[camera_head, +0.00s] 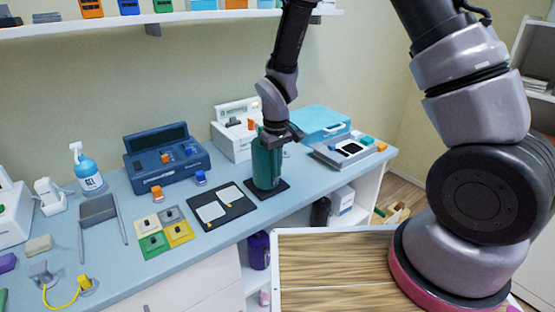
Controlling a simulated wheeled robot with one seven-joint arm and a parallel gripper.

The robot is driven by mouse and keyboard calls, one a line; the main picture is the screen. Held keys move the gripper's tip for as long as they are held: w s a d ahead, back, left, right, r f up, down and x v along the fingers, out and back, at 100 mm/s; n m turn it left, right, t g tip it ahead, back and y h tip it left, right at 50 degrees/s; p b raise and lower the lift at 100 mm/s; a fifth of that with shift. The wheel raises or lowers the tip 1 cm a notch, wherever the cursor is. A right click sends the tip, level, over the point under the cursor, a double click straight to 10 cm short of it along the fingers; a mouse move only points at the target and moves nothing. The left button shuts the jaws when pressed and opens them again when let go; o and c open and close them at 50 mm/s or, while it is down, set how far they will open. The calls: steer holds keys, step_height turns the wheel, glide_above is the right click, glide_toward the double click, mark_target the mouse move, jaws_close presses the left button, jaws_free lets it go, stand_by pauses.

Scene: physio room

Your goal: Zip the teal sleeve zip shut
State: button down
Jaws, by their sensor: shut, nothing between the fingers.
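The teal sleeve (266,168) stands upright on a dark square base on the blue-grey counter, right of the middle of the row. My gripper (277,141) is shut and empty at the sleeve's upper end, pointing down, and covers part of its top. I cannot tell whether it touches the sleeve. The zip and its pull are too small or hidden to make out, so how far the zip is closed does not show.
A black board with two pale pads (236,209) lies left of the sleeve. A navy case (167,158) and a white box (233,142) stand behind. A grey tray (335,155) and a light-blue case (318,124) are to the right. A shelf runs above.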

steer(key=shift+f, duration=0.5)
steer(key=shift+s+d+r, duration=0.35)
steer(key=shift+s+d, duration=0.05)
steer(key=shift+s, duration=0.2)
steer(key=shift+s+d+r, duration=0.35)
steer(key=shift+s+d, duration=0.1)
steer(key=shift+s, duration=0.2)
steer(key=shift+s+d+r, duration=0.35)
steer(key=shift+s+d, duration=0.05)
steer(key=shift+s, duration=0.2)
steer(key=w+d+r+m+t+y, duration=0.1)
steer(key=d+r+m, duration=0.3)
steer(key=r, duration=0.6)
steer(key=w+d+r+m+t+y, duration=0.1)
steer(key=w+d+r+t, duration=0.1)
steer(key=d+r, duration=0.6)
steer(key=s+d+r+m+t, duration=0.2)
steer(key=s+d+r+m, duration=0.1)
steer(key=r, duration=0.5)
steer(key=s+d+r+m+t, duration=0.2)
steer(key=s+d+r, duration=0.3)
steer(key=s+r, duration=0.3)
steer(key=shift+s+d+r+m, duration=0.15)
steer(key=shift+s+r+m, duration=0.15)
steer(key=shift+r+m, duration=0.3)
